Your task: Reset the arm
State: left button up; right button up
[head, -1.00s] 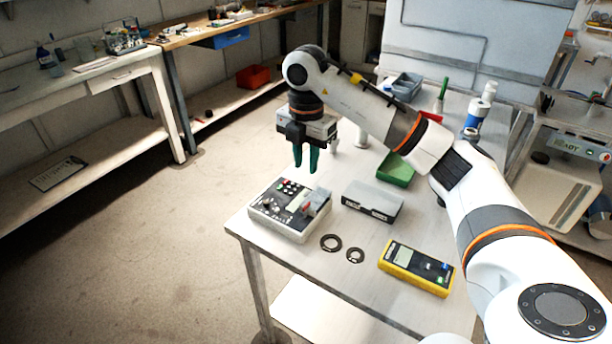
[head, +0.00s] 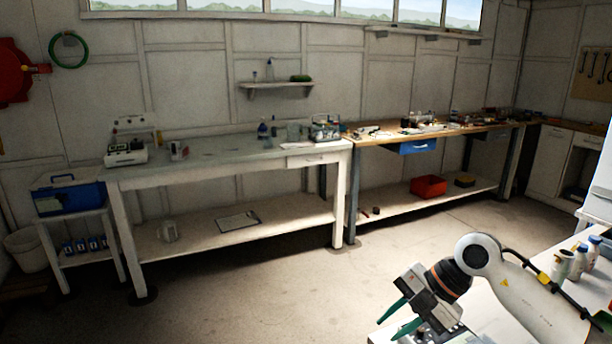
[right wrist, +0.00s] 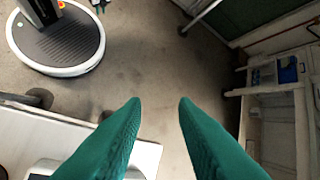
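My right arm comes in from the lower right of the head view. Its gripper (head: 394,319) hangs tilted over the near left part of the white table (head: 480,318), with its green fingers pointing down and left. In the right wrist view the two green fingers (right wrist: 160,102) stand apart with bare floor showing between them. Nothing is held. A small, cut-off piece with green at the top edge of the right wrist view looks like my left gripper (right wrist: 98,4); its state is unclear. The left arm does not show in the head view.
Several bottles (head: 575,262) stand on the white table at the right. A grey device partly shows below the gripper. Along the wall stand a white bench (head: 225,150) and a wooden bench with a red bin (head: 428,187). Open floor (head: 270,290) lies between.

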jog(key=s+a+r+m+t+y, duration=0.3)
jog(key=a+r+t+y, duration=0.5)
jog(key=a+y, duration=0.5)
jog(key=w+d+f+m+t+h, duration=0.2)
jog(key=d+f+m+t+h, duration=0.2)
jog(key=d+m+t+h, duration=1)
jog(key=s+d+f+m+g+h, duration=0.1)
jog(key=s+f+m+g+h, duration=0.2)
jog(key=f+m+g+h, duration=0.45)
jog(key=s+d+f+g+y, duration=0.1)
jog(key=s+f+g, duration=0.5)
jog(key=s+f, duration=0.4)
jog(key=s+f+g+y, duration=0.1)
jog(key=s+f+g, duration=0.55)
jog(key=s, duration=0.55)
notch_tip(320, 180, down, 28)
jog(key=s, duration=0.3)
jog(key=s+d+f+g, duration=0.2)
jog(key=s+d+f, duration=0.1)
jog(key=s+f, duration=1.2)
jog(key=shift+s, duration=0.15)
